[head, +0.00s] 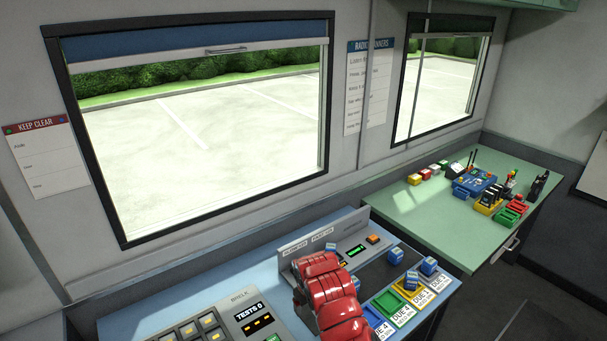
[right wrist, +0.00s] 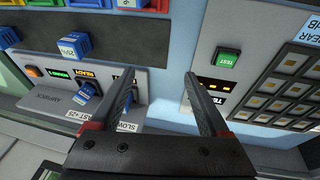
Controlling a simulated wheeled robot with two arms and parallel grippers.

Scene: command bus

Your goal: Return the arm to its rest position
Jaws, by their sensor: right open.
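My right arm (head: 333,295), red and glossy, reaches over the blue desk from the bottom edge in the head view. Its gripper is hidden there behind the arm. In the right wrist view my right gripper (right wrist: 159,75) has its two dark fingers spread apart, with nothing between them. It hangs over the blue desk top, between a grey device with a lit READY label (right wrist: 86,73) and a grey panel with a green TEST button (right wrist: 228,57). My left arm and gripper are in neither view.
Blue blocks (head: 428,266) stand among colored trays (head: 415,295) with DUE cards, right of my arm. A grey keypad panel (head: 190,330) lies left of it. A green table (head: 430,217) with small devices stands at the right. Windows (head: 210,130) line the wall behind.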

